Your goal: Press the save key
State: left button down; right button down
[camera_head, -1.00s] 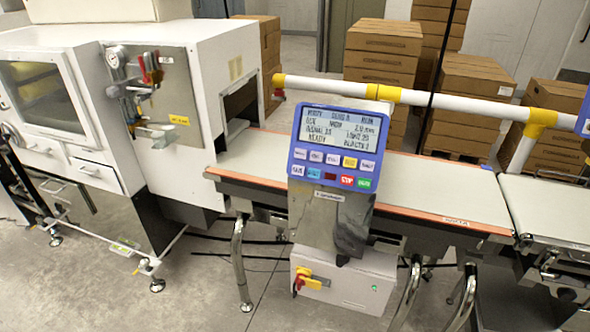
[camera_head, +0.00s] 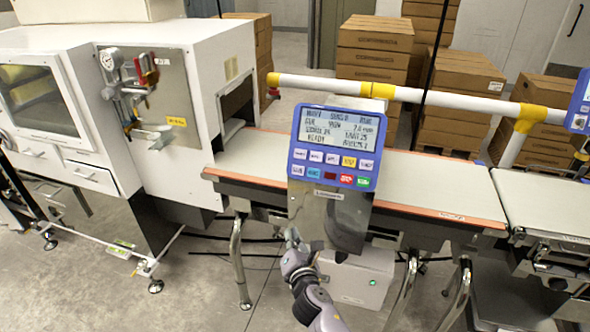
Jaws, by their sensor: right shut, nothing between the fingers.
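The blue control panel (camera_head: 337,150) stands on a metal post (camera_head: 330,212) in front of the belt. Its lit screen (camera_head: 337,128) shows text above two rows of keys. The upper row has pale keys and a yellow key (camera_head: 349,162); the lower row has blue, dark red, red (camera_head: 347,180) and green (camera_head: 363,182) keys. The key labels are too small to read, so I cannot tell which is save. My right gripper (camera_head: 293,238) is shut and empty, below the panel's lower left, apart from the keys. My left gripper is out of view.
The belt (camera_head: 430,185) with its orange edges runs behind the panel. A white and yellow rail (camera_head: 450,100) passes above it. A white machine cabinet (camera_head: 90,90) stands at left. A white box (camera_head: 362,277) sits low behind my right arm. Stacked cartons (camera_head: 373,55) stand behind.

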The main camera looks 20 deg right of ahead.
aim_at(297, 172)
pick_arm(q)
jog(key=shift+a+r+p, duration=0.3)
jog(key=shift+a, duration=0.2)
pick_arm(e)
notch_tip(297, 172, up, 19)
jog(key=w+n+t+h, duration=0.1)
jog(key=n+t, duration=0.3)
jog(key=shift+w+a+n+h, duration=0.15)
jog(key=shift+w+n+h, duration=0.15)
jog(key=shift+n+h, duration=0.1)
jog(key=shift+w+f, duration=0.1)
